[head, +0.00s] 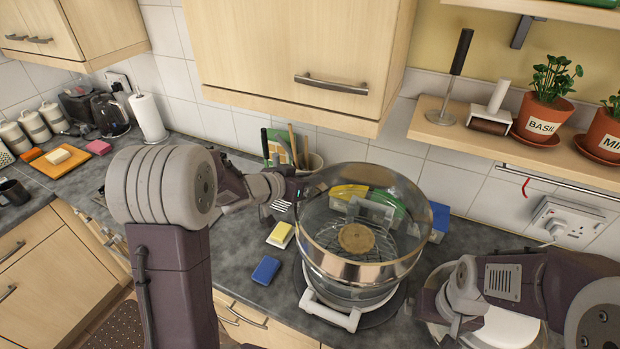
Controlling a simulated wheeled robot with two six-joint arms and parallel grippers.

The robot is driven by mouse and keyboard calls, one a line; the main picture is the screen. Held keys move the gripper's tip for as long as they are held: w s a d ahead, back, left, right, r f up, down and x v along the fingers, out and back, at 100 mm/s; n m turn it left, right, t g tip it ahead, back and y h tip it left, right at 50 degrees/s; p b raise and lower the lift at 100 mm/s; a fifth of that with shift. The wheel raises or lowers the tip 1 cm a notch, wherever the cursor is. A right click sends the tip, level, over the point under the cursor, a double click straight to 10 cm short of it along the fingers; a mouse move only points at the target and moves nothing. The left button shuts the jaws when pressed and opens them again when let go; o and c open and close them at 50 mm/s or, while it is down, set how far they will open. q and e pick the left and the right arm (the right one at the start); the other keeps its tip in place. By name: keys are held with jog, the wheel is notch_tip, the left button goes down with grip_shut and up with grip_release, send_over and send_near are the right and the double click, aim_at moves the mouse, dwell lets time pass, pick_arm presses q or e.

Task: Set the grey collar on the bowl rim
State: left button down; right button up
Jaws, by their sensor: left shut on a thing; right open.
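The grey collar (360,272), a shiny metal ring, is over the glass bowl (345,293) right of centre. From this view I cannot tell whether it rests fully on the bowl rim or is held slightly above it. My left gripper (296,192) is shut at the collar's far left side; its fingertips are partly hidden. The bowl stands in a white base with handles (345,318). A round brown item (357,238) lies on a wire rack inside. My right gripper (452,332) is open, low at the right beside a white round object (508,330).
A yellow sponge (280,234) and a blue sponge (265,270) lie left of the bowl. A utensil pot (306,165) stands behind. A shelf with plants (545,115) overhangs at right, a cupboard (300,60) above. Counter at left centre is mostly clear.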

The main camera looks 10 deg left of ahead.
pick_arm(q)
jog(key=shift+f+b, duration=0.8)
jog(key=shift+f, duration=0.3)
jog(key=c, duration=1.3)
grip_release()
jog(key=shift+c, duration=0.2)
jog(key=v, duration=0.9)
jog(key=shift+p, duration=0.3)
